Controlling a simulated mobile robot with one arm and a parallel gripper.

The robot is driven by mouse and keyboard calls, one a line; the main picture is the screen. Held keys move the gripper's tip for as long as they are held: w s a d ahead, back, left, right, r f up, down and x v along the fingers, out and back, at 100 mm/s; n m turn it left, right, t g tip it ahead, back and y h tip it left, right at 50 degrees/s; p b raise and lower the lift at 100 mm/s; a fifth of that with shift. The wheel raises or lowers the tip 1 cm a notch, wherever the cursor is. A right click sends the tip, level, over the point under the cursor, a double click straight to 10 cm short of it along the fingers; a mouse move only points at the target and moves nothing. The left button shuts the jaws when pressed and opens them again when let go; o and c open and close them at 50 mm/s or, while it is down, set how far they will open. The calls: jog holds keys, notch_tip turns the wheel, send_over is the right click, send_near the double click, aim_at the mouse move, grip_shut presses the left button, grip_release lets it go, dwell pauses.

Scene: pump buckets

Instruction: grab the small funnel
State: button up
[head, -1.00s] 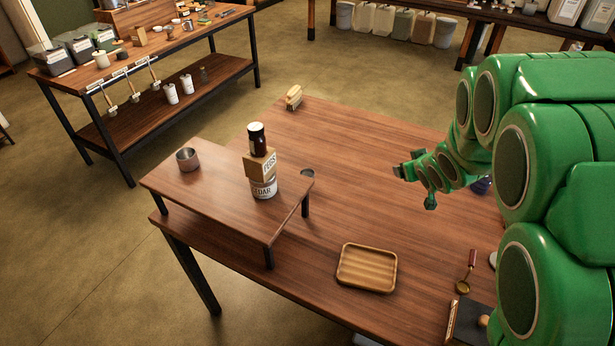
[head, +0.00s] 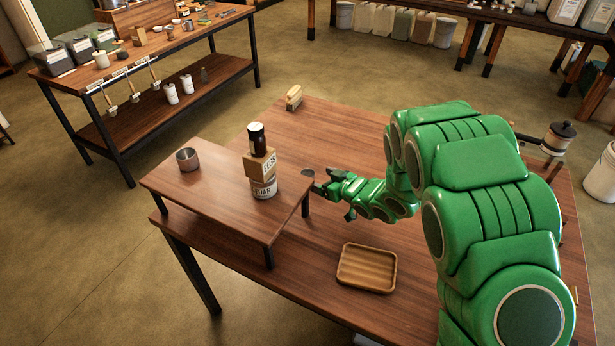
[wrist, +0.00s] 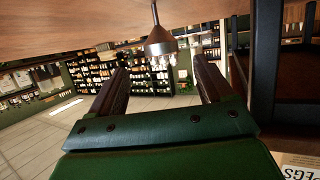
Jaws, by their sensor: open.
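The small funnel (wrist: 161,42) is grey metal. In the wrist view it shows at upper middle, with its narrow stem toward the brown surface at the top of the picture and its wide part lower down. In the head view it shows as a small dark disc (head: 308,172) just right of the riser's far corner. My gripper (head: 321,181) is open and empty, just to the right of the funnel there. In the wrist view the funnel lines up with the gap between my fingers (wrist: 160,72). I cannot tell how far past the fingertips it is.
A wooden tray (head: 367,268) lies nearer. A brush (head: 294,98) sits at the far edge.

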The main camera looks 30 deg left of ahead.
aim_at(309, 174)
jog(key=shift+x, duration=3.75)
jog(key=shift+s, duration=0.1)
jog(key=c, duration=1)
